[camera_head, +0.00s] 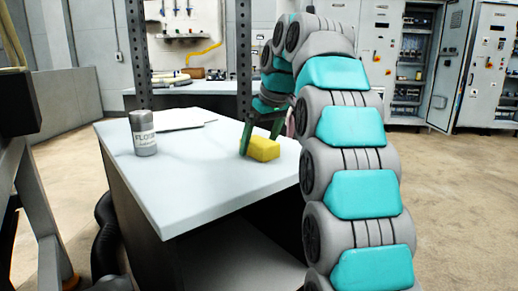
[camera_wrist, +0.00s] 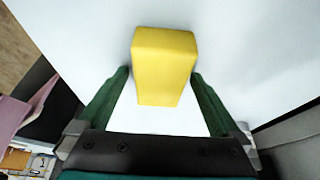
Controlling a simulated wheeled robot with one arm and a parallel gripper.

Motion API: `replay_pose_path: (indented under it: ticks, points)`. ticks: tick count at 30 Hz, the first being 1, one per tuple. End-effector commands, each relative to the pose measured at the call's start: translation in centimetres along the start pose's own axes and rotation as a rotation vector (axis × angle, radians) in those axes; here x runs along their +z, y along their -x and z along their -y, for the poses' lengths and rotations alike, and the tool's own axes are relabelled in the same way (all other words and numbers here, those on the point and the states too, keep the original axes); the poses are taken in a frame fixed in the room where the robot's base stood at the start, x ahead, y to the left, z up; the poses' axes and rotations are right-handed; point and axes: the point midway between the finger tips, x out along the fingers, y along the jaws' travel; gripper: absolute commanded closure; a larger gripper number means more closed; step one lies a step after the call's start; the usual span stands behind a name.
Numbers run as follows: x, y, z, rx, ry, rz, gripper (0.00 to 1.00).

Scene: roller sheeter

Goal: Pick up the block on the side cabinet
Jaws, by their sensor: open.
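A yellow block (camera_head: 263,149) lies on the white top of the side cabinet (camera_head: 195,192), toward its right part. My gripper (camera_head: 256,147) reaches down to the cabinet top right at the block. In the wrist view the block (camera_wrist: 164,66) sits between and slightly beyond the tips of my open gripper (camera_wrist: 160,75). One green finger is on each side of it. A narrow gap shows on the left; the right finger's tip is very close to the block, and I cannot tell whether it touches. The far finger is partly hidden in the head view.
A grey canister with a label (camera_head: 143,133) stands at the left of the cabinet top, with white sheets (camera_head: 180,119) behind it. Dark perforated posts (camera_head: 244,60) rise behind the cabinet. The front of the top is clear. Electrical cabinets (camera_head: 385,50) stand at the back right.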

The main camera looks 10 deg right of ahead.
Motion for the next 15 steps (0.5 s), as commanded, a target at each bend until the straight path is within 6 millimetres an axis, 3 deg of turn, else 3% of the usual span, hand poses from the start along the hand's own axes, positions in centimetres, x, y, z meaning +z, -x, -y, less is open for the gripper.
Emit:
replay_pose_path:
  ticks: [9,15]
  points:
    - [0.14,-0.35,0.01,0.000,0.000,-0.001,0.01]
    - [0.13,-0.34,0.01,0.000,0.000,0.000,0.24]
